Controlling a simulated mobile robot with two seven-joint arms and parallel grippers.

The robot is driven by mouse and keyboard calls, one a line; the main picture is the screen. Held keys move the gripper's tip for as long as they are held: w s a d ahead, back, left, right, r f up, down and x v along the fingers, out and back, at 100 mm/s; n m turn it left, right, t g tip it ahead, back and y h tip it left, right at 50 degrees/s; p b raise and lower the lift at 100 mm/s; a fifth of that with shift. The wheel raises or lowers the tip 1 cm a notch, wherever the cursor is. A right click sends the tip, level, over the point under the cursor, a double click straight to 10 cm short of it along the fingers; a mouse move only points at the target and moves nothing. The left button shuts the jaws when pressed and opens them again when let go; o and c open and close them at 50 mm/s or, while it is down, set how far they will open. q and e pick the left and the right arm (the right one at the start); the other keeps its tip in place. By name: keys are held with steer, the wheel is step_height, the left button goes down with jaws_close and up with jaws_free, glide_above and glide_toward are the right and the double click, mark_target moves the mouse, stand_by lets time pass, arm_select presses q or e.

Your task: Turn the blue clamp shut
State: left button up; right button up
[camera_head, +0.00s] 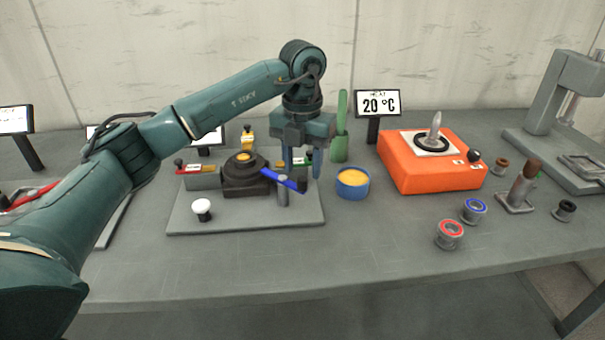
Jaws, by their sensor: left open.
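The blue clamp (284,180) is a flat blue bar on a grey post, on the grey base plate (240,222) in the middle of the bench. The bar slants from upper left to lower right, with a dark knob at its right end. A dark block (241,176) with a yellow-orange round piece on top stands just left of it. My left gripper (302,168) points down over the right end of the bar, fingers apart. I cannot tell whether the fingers touch the bar. My right gripper is not in view.
A blue tub (352,183) with yellow contents and a green upright piece (341,128) stand close right of the gripper. A white knob (202,207) stands at the plate's left front. The front bench strip is clear.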

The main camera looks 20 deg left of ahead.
arm_select(q)
step_height(320, 180, up, 10)
stand_by(0.3)
stand_by(0.4)
